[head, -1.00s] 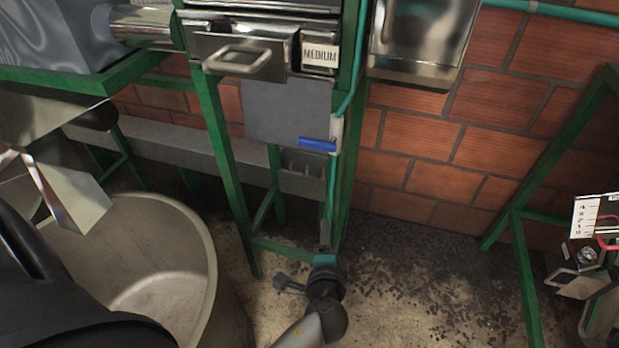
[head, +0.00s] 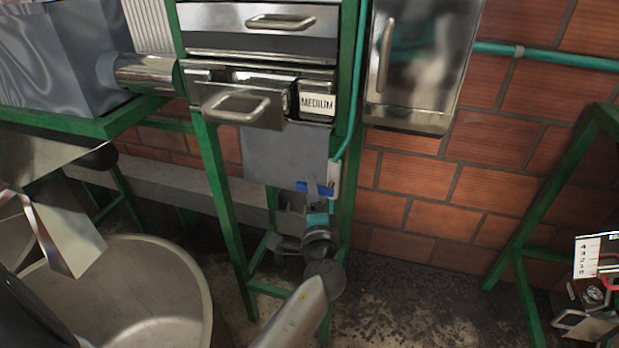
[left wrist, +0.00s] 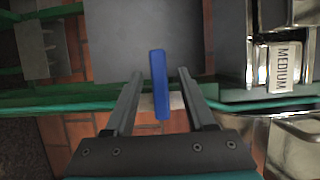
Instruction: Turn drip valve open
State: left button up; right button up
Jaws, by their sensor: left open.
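The drip valve's blue handle (head: 316,187) sits on a pale fitting at the lower end of a green pipe, below the MEDIUM drawer. In the head view it lies nearly level. My left gripper (head: 319,188) is at the handle, coming up from below, and partly covers it. In the left wrist view the blue handle (left wrist: 159,84) lies between the two fingers of the left gripper (left wrist: 160,74). The fingers are open, with a gap on each side of the handle. My right gripper is not in view.
A MEDIUM drawer (head: 236,106) with a metal handle juts out above the valve. A steel box (head: 418,70) hangs on the brick wall to the right. Green frame legs (head: 222,200) stand close left of my gripper. A large round tub (head: 195,275) is at lower left.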

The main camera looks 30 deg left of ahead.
pick_arm(q)
jog(key=shift+x, duration=2.35)
jog(key=shift+d, duration=0.1)
grip_shut()
